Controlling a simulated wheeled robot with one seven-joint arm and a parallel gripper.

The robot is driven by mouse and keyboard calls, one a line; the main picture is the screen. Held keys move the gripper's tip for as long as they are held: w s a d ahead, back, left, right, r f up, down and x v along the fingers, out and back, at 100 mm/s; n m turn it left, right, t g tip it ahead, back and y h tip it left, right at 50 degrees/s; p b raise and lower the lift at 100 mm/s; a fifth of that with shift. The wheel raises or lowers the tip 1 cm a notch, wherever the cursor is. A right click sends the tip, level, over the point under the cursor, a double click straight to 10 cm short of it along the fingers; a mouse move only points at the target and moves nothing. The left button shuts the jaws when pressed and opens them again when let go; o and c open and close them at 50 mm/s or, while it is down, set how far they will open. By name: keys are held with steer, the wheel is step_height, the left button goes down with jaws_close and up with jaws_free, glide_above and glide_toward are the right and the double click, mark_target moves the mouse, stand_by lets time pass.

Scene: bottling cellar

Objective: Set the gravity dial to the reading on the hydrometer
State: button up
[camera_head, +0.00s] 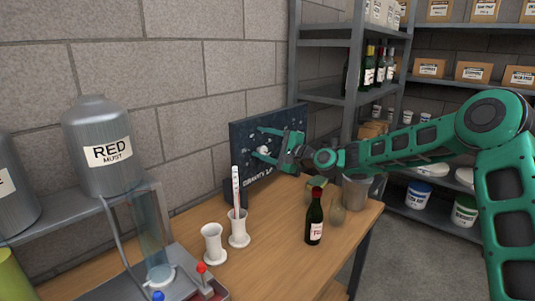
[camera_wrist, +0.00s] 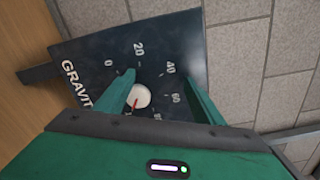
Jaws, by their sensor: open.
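The gravity dial is a white knob (camera_wrist: 139,96) with a red pointer line on a dark panel (camera_wrist: 150,38). The wrist view shows the numbers 0, 20, 40 and 60 around it; lower marks are partly hidden by my gripper. In the head view the panel (camera_head: 240,150) stands upright at the back of the bench. My gripper (camera_head: 272,146) is open, with its fingers on either side of the knob; I cannot tell whether they touch it. The hydrometer (camera_head: 236,188) stands upright in a white holder (camera_head: 239,229); its reading is too small to make out.
A white cup (camera_head: 214,243) stands left of the hydrometer. A dark bottle (camera_head: 315,217) stands on the bench front right, near a grey pot (camera_head: 356,190). A steel RED MUST tank (camera_head: 98,125) is at left. Shelves (camera_head: 325,92) stand behind.

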steer(key=s+a+r, duration=0.6)
steer(key=s, duration=0.1)
steer(key=shift+a+r, duration=0.25)
steer(key=shift+a, duration=0.05)
steer(key=shift+f, duration=0.1)
steer(key=m, duration=1.4)
glide_toward(264, 150)
steer(key=x, duration=0.8)
steer(key=shift+f, duration=0.2)
steer(key=shift+c, duration=0.6)
steer(key=c, duration=0.9)
steer(key=shift+w+d, duration=0.1)
steer(key=shift+d, duration=0.25)
steer(key=shift+a+r, duration=0.1)
steer(key=shift+a, duration=0.15)
